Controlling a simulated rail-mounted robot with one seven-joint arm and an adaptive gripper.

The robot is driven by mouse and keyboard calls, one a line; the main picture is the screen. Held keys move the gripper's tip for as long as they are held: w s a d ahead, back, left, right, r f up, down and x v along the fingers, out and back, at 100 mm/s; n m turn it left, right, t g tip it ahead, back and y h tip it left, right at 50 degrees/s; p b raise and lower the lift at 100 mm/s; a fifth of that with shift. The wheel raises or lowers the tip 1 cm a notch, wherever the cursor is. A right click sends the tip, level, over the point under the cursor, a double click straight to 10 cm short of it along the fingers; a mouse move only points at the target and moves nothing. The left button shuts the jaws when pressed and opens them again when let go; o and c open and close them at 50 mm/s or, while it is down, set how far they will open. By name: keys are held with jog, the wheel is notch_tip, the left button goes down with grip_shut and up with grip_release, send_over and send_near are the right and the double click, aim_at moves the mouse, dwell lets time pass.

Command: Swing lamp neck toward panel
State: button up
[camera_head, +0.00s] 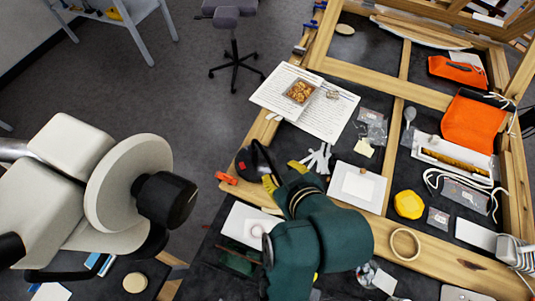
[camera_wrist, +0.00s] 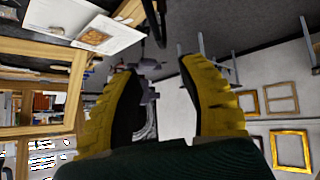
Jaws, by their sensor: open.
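My gripper (camera_head: 282,174), with yellow fingers on a dark green arm, is open over the left side of the work table. In the wrist view my gripper (camera_wrist: 160,68) has its fingers wide apart with nothing held between them. A black curved object (camera_head: 246,161), possibly the lamp and its neck, stands just left of the fingers; I cannot tell if they touch. A dark curved strip (camera_wrist: 154,18), perhaps the same neck, shows beyond the fingertips in the wrist view. A white square panel (camera_head: 374,190) lies right of my gripper; I cannot tell if it is the task's panel.
Papers (camera_head: 318,118) with a small tray of fragments (camera_head: 300,91) lie beyond my gripper. A wooden frame (camera_head: 325,40), orange cloth (camera_head: 473,124) and a yellow object (camera_head: 408,204) occupy the table. A large pale jointed body (camera_head: 75,190) is at left. A stool (camera_head: 234,48) stands on open floor.

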aim_at(268, 159)
jog(key=x, duration=1.3)
jog(key=shift+w+r, duration=0.1)
jog(key=shift+w, duration=0.05)
jog(key=shift+o, duration=0.2)
grip_shut()
